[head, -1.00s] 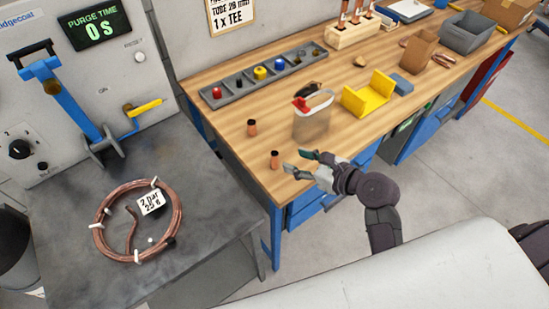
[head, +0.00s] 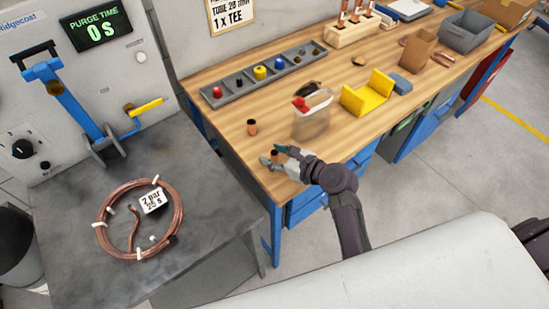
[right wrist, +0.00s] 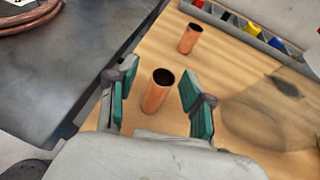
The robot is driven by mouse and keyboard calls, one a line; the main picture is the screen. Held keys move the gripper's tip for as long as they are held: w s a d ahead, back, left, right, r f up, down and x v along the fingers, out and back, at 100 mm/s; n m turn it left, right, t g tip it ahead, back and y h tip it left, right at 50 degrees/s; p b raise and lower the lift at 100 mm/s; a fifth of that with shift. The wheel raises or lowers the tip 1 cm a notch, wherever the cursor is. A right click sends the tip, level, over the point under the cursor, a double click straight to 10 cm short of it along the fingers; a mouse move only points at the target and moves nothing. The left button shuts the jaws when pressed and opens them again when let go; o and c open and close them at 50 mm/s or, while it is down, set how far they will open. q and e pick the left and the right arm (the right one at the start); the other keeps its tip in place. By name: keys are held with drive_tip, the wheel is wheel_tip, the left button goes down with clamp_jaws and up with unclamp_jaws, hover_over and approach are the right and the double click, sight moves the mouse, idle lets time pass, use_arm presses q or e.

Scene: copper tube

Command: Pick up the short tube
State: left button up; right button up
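Two short copper tubes stand upright on the wooden bench near its left end. The nearer tube (right wrist: 156,94) is between the two teal-padded fingers of my right gripper (head: 273,156), with a visible gap on each side. The gripper is open around it, and no grip shows. In the head view the fingers partly cover this tube. The farther tube (head: 252,127) stands free, and it also shows in the right wrist view (right wrist: 190,38). My left gripper is not in view.
A translucent container with a red part (head: 311,120) stands just right of the tubes. A grey parts tray (head: 240,91) and a yellow holder (head: 368,93) are farther back. A copper coil (head: 174,222) lies on the grey table at left.

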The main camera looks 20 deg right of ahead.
clamp_jaws()
